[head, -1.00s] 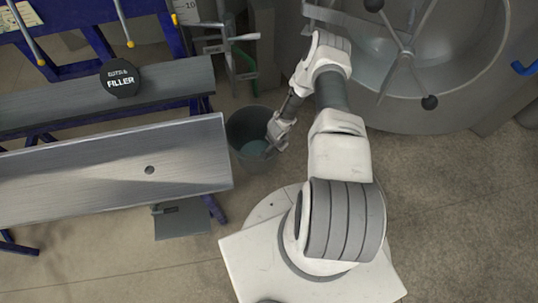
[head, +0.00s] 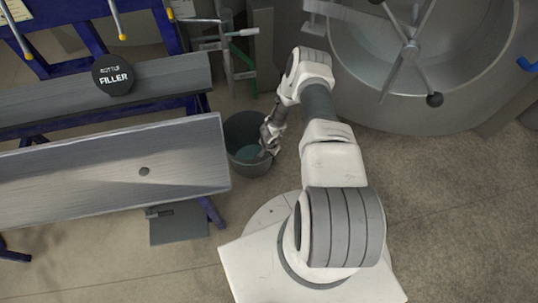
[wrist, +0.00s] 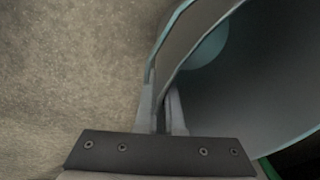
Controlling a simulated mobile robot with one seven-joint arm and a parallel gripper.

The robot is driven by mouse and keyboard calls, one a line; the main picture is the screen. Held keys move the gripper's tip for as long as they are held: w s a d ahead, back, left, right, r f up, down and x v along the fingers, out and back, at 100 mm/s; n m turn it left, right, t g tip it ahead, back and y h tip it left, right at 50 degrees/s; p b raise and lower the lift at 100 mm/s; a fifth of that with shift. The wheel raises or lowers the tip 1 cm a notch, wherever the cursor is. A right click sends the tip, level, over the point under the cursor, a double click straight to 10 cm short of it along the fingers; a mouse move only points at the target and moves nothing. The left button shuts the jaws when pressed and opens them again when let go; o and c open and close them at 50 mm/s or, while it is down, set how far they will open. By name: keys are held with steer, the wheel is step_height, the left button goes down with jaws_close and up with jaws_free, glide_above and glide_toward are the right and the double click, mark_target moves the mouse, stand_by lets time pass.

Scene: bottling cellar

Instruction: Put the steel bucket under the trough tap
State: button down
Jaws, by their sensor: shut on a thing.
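The steel bucket (head: 243,131) is a dark grey, open-topped pail just right of the metal trough's end in the head view. Its inside bottom looks bluish. My gripper (head: 271,138) is at the bucket's right rim. In the wrist view my gripper (wrist: 163,108) is shut on the wall of the bucket (wrist: 255,75), with one finger on each side of the rim. The bucket looks upright; whether it touches the floor I cannot tell. The trough (head: 100,165) is a long bare steel channel with a small dark hole. A small fitting (head: 160,211), perhaps the tap, shows at its front edge.
A grey plate (head: 180,226) lies below the trough's front edge. A round black "FILLER" sign (head: 113,75) stands behind the trough. A green-and-steel stand (head: 232,62) is behind the bucket, and a large steel tank (head: 420,50) is back right. The floor at right (head: 450,210) is clear.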

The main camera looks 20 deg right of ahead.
steer(key=c, duration=1.4)
jaws_free()
steer(key=shift+f, duration=0.15)
steer(key=shift+c, duration=0.2)
steer(key=o, duration=0.4)
steer(key=r+p, duration=0.1)
steer(key=r, duration=0.3)
steer(key=s+r+p, duration=0.1)
steer(key=r+p, duration=0.1)
steer(key=r, duration=0.2)
steer(key=s+r+p, duration=0.1)
steer(key=r+p, duration=0.1)
steer(key=r, duration=0.2)
steer(key=shift+a+r, duration=0.1)
steer(key=shift+a, duration=0.1)
